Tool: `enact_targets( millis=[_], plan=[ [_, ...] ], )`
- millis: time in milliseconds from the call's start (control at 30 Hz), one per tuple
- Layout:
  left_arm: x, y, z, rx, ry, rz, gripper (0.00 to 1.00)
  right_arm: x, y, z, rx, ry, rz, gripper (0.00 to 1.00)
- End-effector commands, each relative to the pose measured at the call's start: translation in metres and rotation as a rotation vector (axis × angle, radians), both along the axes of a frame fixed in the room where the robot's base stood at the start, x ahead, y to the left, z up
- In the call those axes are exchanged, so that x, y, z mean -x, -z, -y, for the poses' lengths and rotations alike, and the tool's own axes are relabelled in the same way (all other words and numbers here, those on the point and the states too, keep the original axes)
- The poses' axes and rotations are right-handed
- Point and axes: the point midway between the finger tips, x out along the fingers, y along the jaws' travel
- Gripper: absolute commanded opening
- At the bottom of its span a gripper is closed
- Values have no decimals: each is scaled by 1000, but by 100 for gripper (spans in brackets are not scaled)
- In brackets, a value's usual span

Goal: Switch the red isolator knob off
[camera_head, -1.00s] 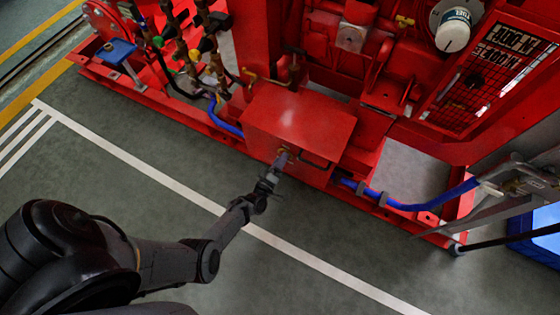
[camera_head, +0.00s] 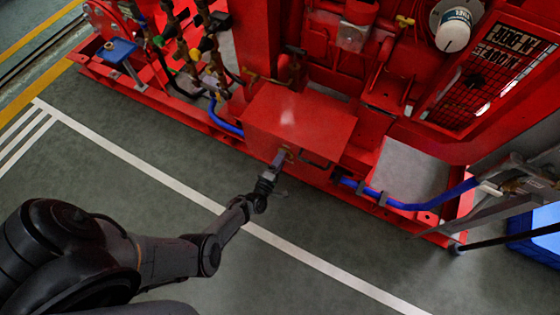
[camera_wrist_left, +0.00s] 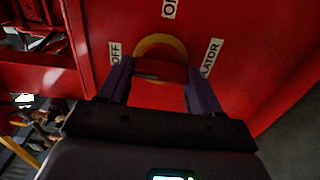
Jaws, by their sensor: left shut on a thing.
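The red isolator knob (camera_wrist_left: 160,70) shows in the left wrist view on the front of a red box, with a yellow ring (camera_wrist_left: 160,41) around it. Labels reading "OFF" (camera_wrist_left: 115,52) and "ISOLATOR" (camera_wrist_left: 211,57) flank it, and a partly cut-off label is above. My left gripper (camera_wrist_left: 160,80) is shut on the knob, one finger on each side. In the head view the left gripper (camera_head: 279,160) reaches the front face of the red box (camera_head: 300,115), and the knob is mostly hidden there. My right gripper is not in view.
The box sits on the red skid of the pumpset. A blue hose (camera_head: 405,203) runs along the skid to the right. A black handle (camera_head: 315,160) is on the box front beside the gripper. The grey floor (camera_head: 150,190) in front is open.

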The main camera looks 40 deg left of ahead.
Motion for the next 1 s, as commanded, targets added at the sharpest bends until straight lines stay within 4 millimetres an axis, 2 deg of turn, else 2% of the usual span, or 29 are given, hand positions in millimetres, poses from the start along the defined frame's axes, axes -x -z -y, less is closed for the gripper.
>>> enact_targets(
  millis=[133, 167, 300, 667, 767, 1000],
  plan=[
    [1, 1, -2, -3, -3, -4, 34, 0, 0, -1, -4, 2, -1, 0],
    [1, 1, -2, -3, -3, -4, 68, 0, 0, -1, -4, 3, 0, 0],
    [1, 1, -1, -2, -2, -4, 89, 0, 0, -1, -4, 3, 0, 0],
    [4, 0, 0, -2, -1, -4, 89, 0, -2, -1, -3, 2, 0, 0],
    [11, -1, 2, -2, -1, -4, 89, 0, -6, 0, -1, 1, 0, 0],
    [49, -2, 11, -2, 0, -6, 89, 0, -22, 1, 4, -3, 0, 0]
  ],
)
